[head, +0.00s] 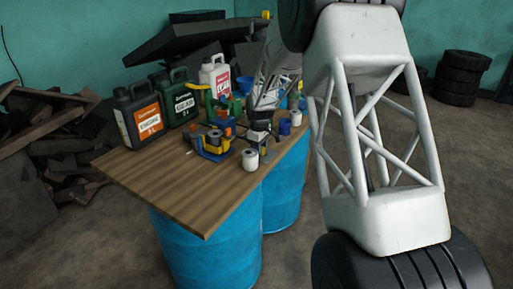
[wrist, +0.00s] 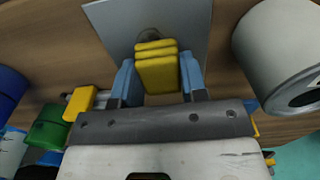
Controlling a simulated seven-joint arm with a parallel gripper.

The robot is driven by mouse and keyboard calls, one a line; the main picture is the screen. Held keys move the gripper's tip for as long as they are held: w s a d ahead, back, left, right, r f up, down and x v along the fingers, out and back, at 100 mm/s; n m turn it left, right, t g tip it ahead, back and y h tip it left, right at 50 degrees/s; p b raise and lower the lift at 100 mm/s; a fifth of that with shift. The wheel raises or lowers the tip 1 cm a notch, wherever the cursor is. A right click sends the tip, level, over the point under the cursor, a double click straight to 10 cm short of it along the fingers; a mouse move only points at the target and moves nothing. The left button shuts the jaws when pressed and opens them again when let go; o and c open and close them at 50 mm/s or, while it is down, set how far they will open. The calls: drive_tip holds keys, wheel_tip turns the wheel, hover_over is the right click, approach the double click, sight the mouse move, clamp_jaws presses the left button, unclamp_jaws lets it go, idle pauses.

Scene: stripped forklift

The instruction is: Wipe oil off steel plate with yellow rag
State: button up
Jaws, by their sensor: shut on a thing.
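The yellow rag (wrist: 156,72), a folded stack, is between the blue fingers of my gripper (wrist: 157,66) in the wrist view; the gripper is shut on it. The grey steel plate (wrist: 190,25) lies on the wooden table under and beyond the rag. I cannot tell whether the rag touches the plate.
A white cylindrical container (wrist: 275,50) stands close to the right of my gripper. Green and yellow items (wrist: 48,125) lie at left. In the head view, oil jugs (head: 140,115) line the table's back and a tool cluster (head: 212,143) sits mid-table. The table's front left (head: 165,185) is clear.

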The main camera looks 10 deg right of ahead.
drive_tip(key=s+d, duration=0.2)
drive_tip(key=s, duration=0.1)
drive_tip(key=shift+d, duration=0.4)
drive_tip(key=shift+d+r, duration=0.1)
drive_tip(key=shift+d, duration=0.05)
wheel_tip(320, 180, up, 8)
idle(0.8)
drive_tip(key=r, duration=0.2)
hover_over(242, 145)
drive_tip(key=shift+w+f, duration=0.1)
drive_tip(key=shift+f, duration=0.05)
drive_tip(key=shift+f, duration=0.1)
drive_tip(key=shift+f, duration=2.4)
drive_tip(key=shift+f, duration=2.55)
